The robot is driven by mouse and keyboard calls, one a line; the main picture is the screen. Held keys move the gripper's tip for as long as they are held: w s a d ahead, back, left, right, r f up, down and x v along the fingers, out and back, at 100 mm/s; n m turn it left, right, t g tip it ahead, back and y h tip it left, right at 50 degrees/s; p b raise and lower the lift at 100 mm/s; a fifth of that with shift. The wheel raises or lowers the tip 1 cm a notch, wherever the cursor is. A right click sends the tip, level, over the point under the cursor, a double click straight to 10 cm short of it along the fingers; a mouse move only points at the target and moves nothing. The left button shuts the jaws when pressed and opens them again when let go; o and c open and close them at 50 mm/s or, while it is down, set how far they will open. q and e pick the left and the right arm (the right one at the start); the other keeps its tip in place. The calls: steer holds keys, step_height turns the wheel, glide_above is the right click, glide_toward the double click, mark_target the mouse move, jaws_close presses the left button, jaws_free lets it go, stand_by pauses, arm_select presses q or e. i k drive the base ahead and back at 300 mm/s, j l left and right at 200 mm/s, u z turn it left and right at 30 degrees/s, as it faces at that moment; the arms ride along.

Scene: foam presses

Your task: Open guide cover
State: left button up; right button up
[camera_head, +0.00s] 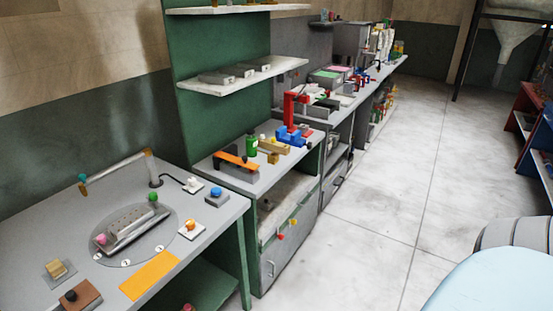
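I cannot tell for certain which part is the guide cover. On the near grey bench (217,244), a grey metal block (131,227) sits on a round plate (163,241). The block has a pink knob (101,239) at its near left end and a green knob (153,197) at its far end. A bar handle (115,171) with a teal knob (82,177) stands behind the plate. Neither of my grippers shows in the head view.
Blue (216,192) and yellow (191,224) buttons and an orange plate (149,276) lie around the round plate. A second bench carries an orange-topped fixture (236,162) and a red press (293,107).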

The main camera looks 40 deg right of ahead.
mark_target(244, 161)
steer(key=z, duration=1.1)
steer(key=u, duration=0.3)
steer(key=i+l+u, duration=0.3)
steer(key=u, duration=0.15)
steer(key=i+l+u, duration=0.3)
steer(key=u, duration=0.15)
steer(key=l, duration=0.1)
